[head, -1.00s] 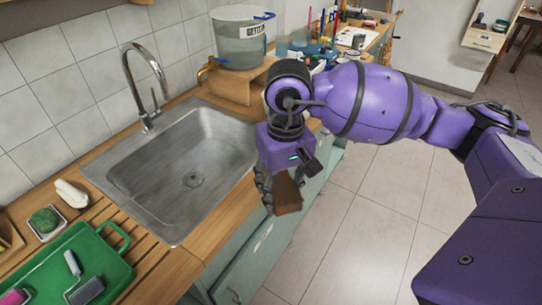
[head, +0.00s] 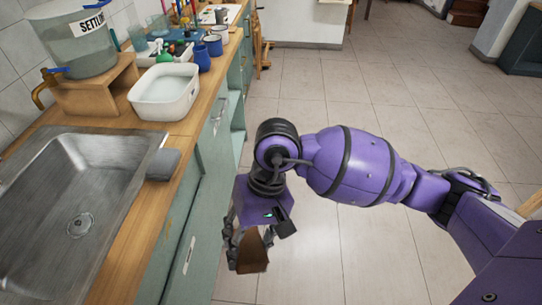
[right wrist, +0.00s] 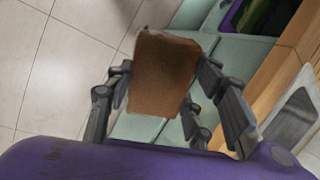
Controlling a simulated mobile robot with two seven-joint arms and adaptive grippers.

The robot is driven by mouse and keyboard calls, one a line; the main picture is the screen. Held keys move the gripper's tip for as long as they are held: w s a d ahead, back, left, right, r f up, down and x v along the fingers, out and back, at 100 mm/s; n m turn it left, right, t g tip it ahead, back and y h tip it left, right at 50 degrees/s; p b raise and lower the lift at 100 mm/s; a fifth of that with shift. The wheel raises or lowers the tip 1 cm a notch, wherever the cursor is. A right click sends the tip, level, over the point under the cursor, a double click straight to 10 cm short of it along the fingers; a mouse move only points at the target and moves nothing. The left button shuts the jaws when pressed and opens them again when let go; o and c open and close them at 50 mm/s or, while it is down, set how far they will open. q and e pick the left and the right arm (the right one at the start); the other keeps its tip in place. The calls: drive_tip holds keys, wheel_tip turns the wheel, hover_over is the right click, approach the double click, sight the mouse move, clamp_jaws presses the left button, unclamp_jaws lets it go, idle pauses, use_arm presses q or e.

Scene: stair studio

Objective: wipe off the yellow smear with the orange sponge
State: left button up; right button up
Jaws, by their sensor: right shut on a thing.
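The orange sponge (head: 252,254) looks brownish-orange and block-shaped. My right gripper (head: 249,262) is shut on it and holds it in the air beside the cabinet fronts, over the floor. In the right wrist view the sponge (right wrist: 163,75) sticks out between the fingers of my right gripper (right wrist: 160,95), with its broad face towards the camera. I see no yellow smear in these frames. My left gripper is not in view.
The metal sink (head: 60,200) is set in the wooden counter (head: 145,240) at left. A grey block (head: 163,164) lies by its corner. The tiled floor (head: 350,265) is open at right.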

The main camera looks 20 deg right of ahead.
drive_tip(key=s+a+f+m+g+y+b, duration=0.1)
drive_tip(key=a+f+m+y+b, duration=0.1)
drive_tip(key=a+f+y+b, duration=0.45)
drive_tip(key=m+t+y+b, duration=0.7)
drive_tip(key=m+t+b, duration=0.2)
drive_tip(key=t+b, duration=0.1)
approach(161, 246)
drive_tip(key=shift+p+x, duration=0.5)
drive_tip(key=shift+x, duration=1.8)
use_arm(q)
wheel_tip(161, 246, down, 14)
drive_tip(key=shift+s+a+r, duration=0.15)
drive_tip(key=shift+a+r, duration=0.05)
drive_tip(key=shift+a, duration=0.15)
use_arm(e)
drive_tip(key=shift+w, duration=0.1)
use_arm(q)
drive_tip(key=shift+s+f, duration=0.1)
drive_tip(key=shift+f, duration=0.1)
use_arm(e)
drive_tip(key=shift+x, duration=0.9)
